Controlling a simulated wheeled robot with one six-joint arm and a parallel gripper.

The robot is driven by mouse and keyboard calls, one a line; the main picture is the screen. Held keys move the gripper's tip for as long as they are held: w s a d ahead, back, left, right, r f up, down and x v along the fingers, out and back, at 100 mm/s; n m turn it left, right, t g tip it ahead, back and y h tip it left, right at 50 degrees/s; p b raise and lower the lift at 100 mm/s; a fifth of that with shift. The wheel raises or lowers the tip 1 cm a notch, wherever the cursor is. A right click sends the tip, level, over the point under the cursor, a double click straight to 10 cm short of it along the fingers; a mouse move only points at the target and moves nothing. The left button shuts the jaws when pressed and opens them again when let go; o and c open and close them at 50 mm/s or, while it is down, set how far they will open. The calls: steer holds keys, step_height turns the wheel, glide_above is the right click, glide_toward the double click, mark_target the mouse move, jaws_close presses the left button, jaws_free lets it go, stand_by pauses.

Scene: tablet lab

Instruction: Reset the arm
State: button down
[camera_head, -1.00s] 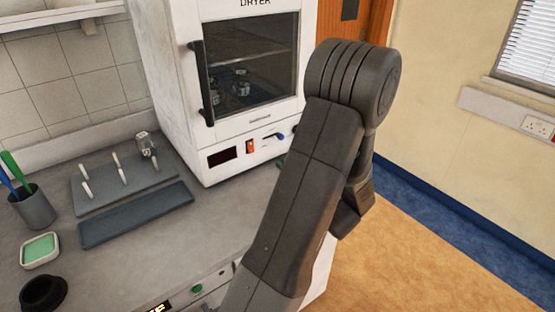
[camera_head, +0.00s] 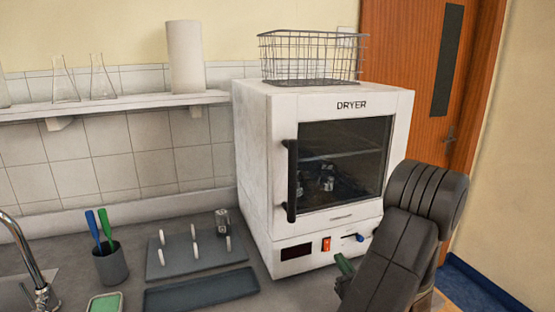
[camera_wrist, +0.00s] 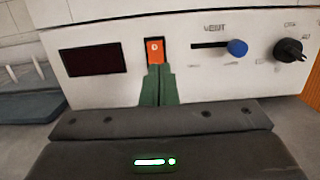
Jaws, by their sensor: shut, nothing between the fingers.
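My arm rises at the lower right of the head view, in front of the dryer's right side. My gripper (camera_head: 344,264) shows there as a small green tip below the dryer's control panel. In the wrist view, the green fingers of my gripper (camera_wrist: 159,70) are together, shut and empty. They point at the dryer front, just below the orange switch (camera_wrist: 155,52). I cannot tell whether they touch the panel. The white dryer (camera_head: 262,180) has its glass door shut, with dark items visible inside.
A blue vent slider (camera_wrist: 237,47) and black knob (camera_wrist: 290,50) are right of the switch. A peg rack (camera_head: 170,262), dark tray (camera_head: 200,290) and pen cup (camera_head: 111,266) stand left on the counter. A wire basket (camera_head: 310,58) sits on the dryer.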

steer(key=v, duration=0.3)
steer(key=shift+s+r, duration=0.3)
steer(key=shift+s, duration=0.1)
steer(key=shift+s, duration=0.1)
